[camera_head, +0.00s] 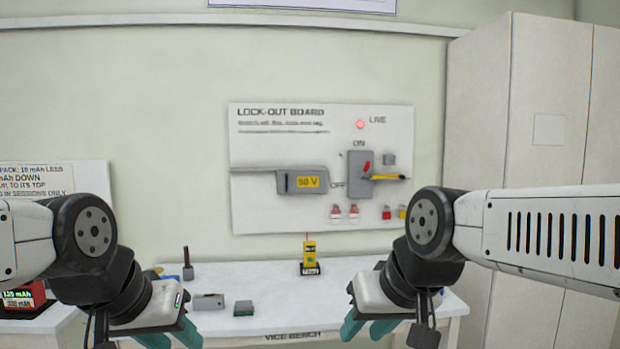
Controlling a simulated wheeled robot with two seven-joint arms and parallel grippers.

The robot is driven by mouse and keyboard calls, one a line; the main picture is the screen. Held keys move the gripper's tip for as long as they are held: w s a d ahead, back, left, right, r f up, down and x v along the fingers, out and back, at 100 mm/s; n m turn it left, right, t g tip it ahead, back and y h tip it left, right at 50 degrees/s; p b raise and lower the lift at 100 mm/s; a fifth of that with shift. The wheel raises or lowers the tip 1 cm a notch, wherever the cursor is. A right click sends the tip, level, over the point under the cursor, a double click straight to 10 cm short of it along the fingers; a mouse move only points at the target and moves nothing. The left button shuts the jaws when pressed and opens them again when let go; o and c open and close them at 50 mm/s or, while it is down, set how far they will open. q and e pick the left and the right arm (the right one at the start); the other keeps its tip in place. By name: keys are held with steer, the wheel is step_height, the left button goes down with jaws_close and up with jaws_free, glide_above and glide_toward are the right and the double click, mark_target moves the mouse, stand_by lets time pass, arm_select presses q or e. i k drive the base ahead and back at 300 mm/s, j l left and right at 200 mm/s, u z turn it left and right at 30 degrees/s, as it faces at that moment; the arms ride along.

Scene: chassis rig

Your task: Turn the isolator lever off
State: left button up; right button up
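The grey isolator box (357,188) is mounted on the white lock-out board, between the labels ON above and OFF at its left. A red piece (366,168) slants up from it toward ON, and a yellow bar (388,177) points right. I cannot tell which of these is the lever. A red lamp (360,124) beside the word LIVE appears lit. My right gripper (367,329) is below the board over the bench's front, its teal fingers apart and empty. My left gripper (170,339) is at the lower left, its fingers apart, partly cut off by the frame edge. Neither touches the board.
Red-and-white tags (344,213) and a red padlock (386,213) hang below. A yellow device (309,256) and grey blocks (208,301) are on the white bench (290,291). A tall cabinet (540,110) stands right.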

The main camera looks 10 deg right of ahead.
mark_target(366, 168)
steer(key=i+l+u, duration=0.45)
steer(key=i+l, duration=0.2)
steer(key=l, duration=0.2)
